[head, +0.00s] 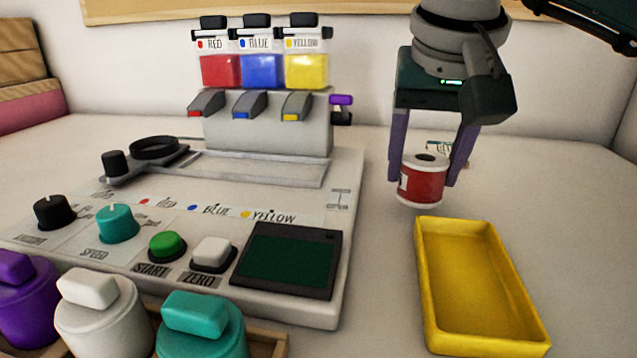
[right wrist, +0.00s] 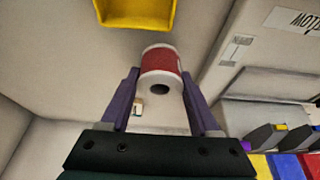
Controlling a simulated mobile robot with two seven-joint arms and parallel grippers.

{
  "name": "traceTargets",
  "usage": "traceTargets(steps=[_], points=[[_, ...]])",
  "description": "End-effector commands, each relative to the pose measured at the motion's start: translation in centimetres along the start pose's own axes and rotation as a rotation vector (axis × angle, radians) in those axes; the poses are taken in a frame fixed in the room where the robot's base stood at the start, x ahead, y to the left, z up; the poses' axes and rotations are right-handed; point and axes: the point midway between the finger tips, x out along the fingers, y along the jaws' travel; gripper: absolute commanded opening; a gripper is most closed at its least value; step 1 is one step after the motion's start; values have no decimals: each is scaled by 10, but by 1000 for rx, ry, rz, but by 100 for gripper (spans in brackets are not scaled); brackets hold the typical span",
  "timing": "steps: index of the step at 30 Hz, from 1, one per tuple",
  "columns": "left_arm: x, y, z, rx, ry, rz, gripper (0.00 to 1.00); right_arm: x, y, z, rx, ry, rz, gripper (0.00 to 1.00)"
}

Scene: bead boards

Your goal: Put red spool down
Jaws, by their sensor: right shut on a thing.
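The red spool (head: 424,180) has white rims and a dark hole in its top. My right gripper (head: 424,178) is shut on it, with a purple finger on either side. The spool is upright behind the far end of the yellow tray (head: 431,290); I cannot tell whether its bottom touches the table. In the right wrist view the spool (right wrist: 161,66) sits between the fingertips, with the tray (right wrist: 136,12) beyond it. The tray is empty. My left gripper is not in view.
A bead machine (head: 340,240) with knobs, buttons, a dark screen and red, blue and yellow hoppers stands left of the spool. Purple, white and teal jars (head: 200,335) stand at the front left. The table right of the tray (head: 570,240) is clear.

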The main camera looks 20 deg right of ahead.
Motion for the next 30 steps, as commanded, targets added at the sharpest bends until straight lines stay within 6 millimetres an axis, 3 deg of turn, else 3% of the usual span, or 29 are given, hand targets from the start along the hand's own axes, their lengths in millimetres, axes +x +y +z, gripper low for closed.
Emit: traceTargets(steps=[1,2,14,15,23,30], points=[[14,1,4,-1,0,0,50,15,-1,7,-2,-2,-1,5],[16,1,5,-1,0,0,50,17,-2,8,-2,-1,-1,5],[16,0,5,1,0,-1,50,19,-2,8,-3,1,-1,5],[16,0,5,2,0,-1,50,18,-2,8,-3,0,0,64],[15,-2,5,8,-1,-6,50,18,-2,8,-3,0,-1,92],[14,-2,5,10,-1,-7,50,17,-2,8,-3,0,-1,92]])
